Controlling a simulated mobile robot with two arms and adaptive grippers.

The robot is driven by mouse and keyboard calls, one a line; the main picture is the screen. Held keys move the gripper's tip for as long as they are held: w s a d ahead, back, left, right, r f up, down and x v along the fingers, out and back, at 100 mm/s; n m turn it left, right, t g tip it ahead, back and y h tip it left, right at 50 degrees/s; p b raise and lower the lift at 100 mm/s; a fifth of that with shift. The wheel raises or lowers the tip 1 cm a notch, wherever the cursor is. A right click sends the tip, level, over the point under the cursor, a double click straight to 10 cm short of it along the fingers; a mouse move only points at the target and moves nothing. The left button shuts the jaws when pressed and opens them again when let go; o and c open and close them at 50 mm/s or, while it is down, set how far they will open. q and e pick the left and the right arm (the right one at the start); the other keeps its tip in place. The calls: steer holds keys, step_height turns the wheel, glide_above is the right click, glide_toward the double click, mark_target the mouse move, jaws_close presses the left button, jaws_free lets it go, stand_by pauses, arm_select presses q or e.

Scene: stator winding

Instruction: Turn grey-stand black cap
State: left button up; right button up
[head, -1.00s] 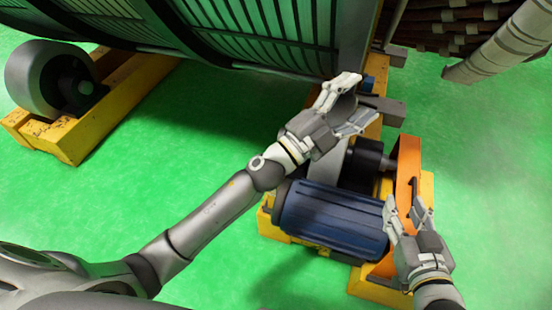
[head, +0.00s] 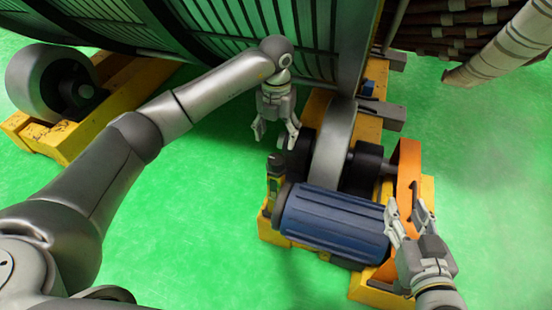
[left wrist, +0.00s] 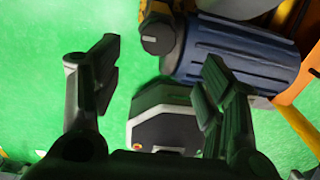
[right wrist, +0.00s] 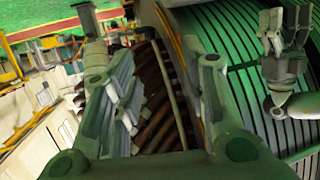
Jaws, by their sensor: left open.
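A small dark cap (head: 274,159) tops a yellow-and-black upright piece at the left end of the blue motor. The left wrist view shows a round dark cap (left wrist: 157,38) with a pale mark on its face. A grey stand cannot be made out clearly; the piece under the cap looks yellow and black. My left gripper (head: 275,137) is open and empty, pointing down just behind the cap in the head view. In the left wrist view the cap lies between and beyond its fingers. My right gripper (head: 406,212) is open and empty by the motor's right end.
The ribbed blue motor (head: 335,222) sits on a yellow base with an orange guard (head: 407,165) and a grey wheel (head: 334,140). The large slatted drum (head: 240,35) fills the back. Green floor (head: 205,210) is clear at left of the motor.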

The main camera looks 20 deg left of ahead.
arm_select(q)
steer(key=shift+a+f, duration=0.15)
steer(key=shift+f, duration=0.15)
steer(key=b, duration=0.1)
glide_above(276, 159)
step_height(276, 159, down, 4)
steer(key=shift+f, duration=0.25)
step_height(276, 159, down, 5)
steer(key=shift+r+b, duration=0.15)
steer(key=shift+b, duration=0.75)
steer(key=shift+f, duration=0.5)
arm_select(e)
step_height(276, 159, up, 13)
steer(key=a+t+y, duration=0.1)
steer(key=t+y, duration=0.1)
steer(key=t, duration=0.5)
steer(key=shift+s+a+t+y, duration=0.2)
steer(key=shift+a+t+y, duration=0.2)
arm_select(q)
steer(key=c, duration=1)
arm_select(e)
steer(key=shift+f, duration=0.1)
arm_select(q)
steer(key=shift+m, duration=0.4)
arm_select(e)
steer(key=shift+w+f, duration=0.15)
